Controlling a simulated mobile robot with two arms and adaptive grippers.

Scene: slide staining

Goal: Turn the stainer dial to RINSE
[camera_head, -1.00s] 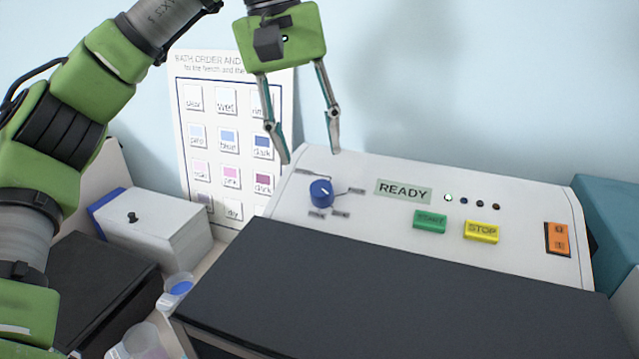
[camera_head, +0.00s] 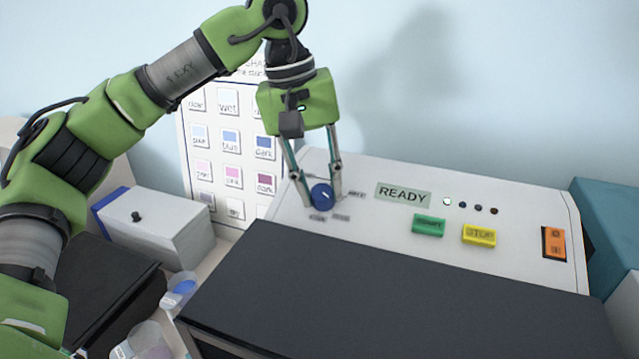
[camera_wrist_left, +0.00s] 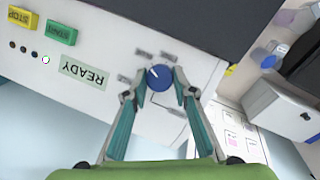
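The blue stainer dial (camera_head: 321,194) sits on the sloped white panel of the stainer (camera_head: 400,228). My left gripper (camera_head: 321,203) is down at the panel with one finger on each side of the dial. In the left wrist view the dial (camera_wrist_left: 159,77) lies between the fingertips (camera_wrist_left: 158,90), with a narrow gap seeming to show beside it. The dial's white mark points to the upper left there. Small labels surround the dial, too blurred to read, and the fingers partly cover some. My right gripper is not in view.
A READY display (camera_head: 403,194), a green START button (camera_head: 429,225), a yellow STOP button (camera_head: 479,235) and an orange switch (camera_head: 554,243) lie to the right. A bath order chart (camera_head: 215,130) stands behind. A white box (camera_head: 160,230) and cups (camera_head: 180,288) are at left.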

